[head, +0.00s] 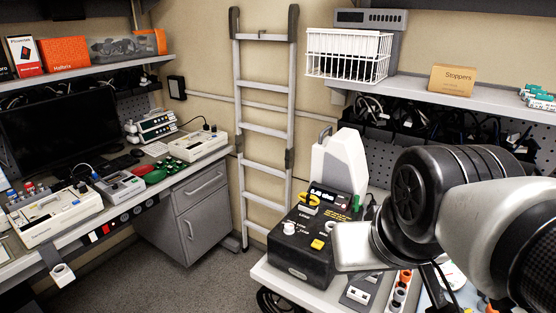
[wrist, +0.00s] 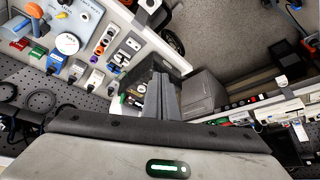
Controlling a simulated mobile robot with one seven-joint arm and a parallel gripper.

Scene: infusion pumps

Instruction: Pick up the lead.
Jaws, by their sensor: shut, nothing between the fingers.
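I cannot pick out one lead for certain. Dark cables (head: 375,108) hang along the pegboard under the right shelf, and dark cable loops (wrist: 40,100) show at the left of the wrist view. A yellow looped piece (head: 309,198) lies on top of the black test box (head: 300,245); I cannot tell whether it is a lead. My gripper (wrist: 162,80) is shut and empty, its fingers together above the cart and floor in the wrist view. In the head view my arm is at the right, and the fingertips are not clearly visible.
The right bench holds a white device (head: 340,165) and the black box near its front edge. The left bench (head: 150,213) carries several instruments. A ladder (head: 266,130) stands on the back wall. A box marked Stoppers (head: 452,80) sits on the right shelf. Floor (head: 205,280) lies between the benches.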

